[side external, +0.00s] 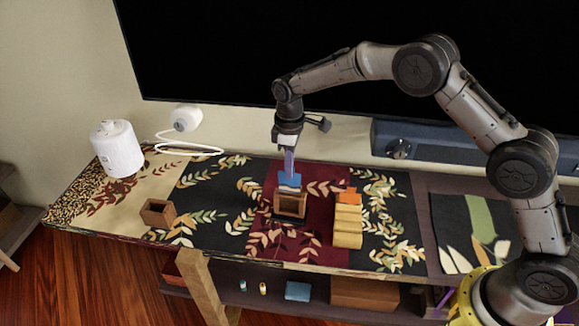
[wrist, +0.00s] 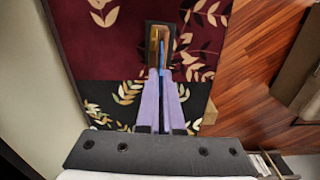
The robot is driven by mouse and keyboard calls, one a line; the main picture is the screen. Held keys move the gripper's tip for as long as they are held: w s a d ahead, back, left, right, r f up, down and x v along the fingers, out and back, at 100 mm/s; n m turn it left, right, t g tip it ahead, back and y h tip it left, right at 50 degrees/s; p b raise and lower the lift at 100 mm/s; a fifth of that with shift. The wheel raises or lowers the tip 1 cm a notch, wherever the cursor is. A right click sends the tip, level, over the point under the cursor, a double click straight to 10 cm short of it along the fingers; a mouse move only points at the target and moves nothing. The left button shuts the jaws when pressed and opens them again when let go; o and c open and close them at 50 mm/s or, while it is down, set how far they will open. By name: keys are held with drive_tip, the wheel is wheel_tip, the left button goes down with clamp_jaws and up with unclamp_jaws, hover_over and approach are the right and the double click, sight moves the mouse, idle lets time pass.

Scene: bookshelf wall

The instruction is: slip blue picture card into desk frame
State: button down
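The blue picture card (side external: 289,180) hangs below my gripper (side external: 289,172) in the side view. The card also shows edge-on as a thin blue strip in the wrist view (wrist: 170,50). My gripper (wrist: 166,72) is shut on the card with its long purple fingers. The brown wooden desk frame (side external: 291,205) stands on the dark red part of the table runner, directly below the card. In the wrist view the frame (wrist: 154,45) lies right beside the card. I cannot tell whether the card's lower edge is inside the frame's slot or just above or behind it.
Yellow blocks (side external: 348,227) with orange pieces (side external: 346,197) stand close to the right of the frame. A small open wooden box (side external: 158,213) and a white cylinder (side external: 117,149) stand at the left. The runner between box and frame is clear. A dark screen (side external: 220,60) rises behind.

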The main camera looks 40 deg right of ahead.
sight(290, 191)
drive_tip(key=shift+f, duration=2.6)
drive_tip(key=shift+f, duration=0.35)
drive_tip(key=shift+f, duration=0.65)
drive_tip(key=c, duration=0.6)
unclamp_jaws()
drive_tip(key=shift+r, duration=0.1)
drive_tip(key=shift+r, duration=3.45)
drive_tip(key=shift+d, duration=0.1)
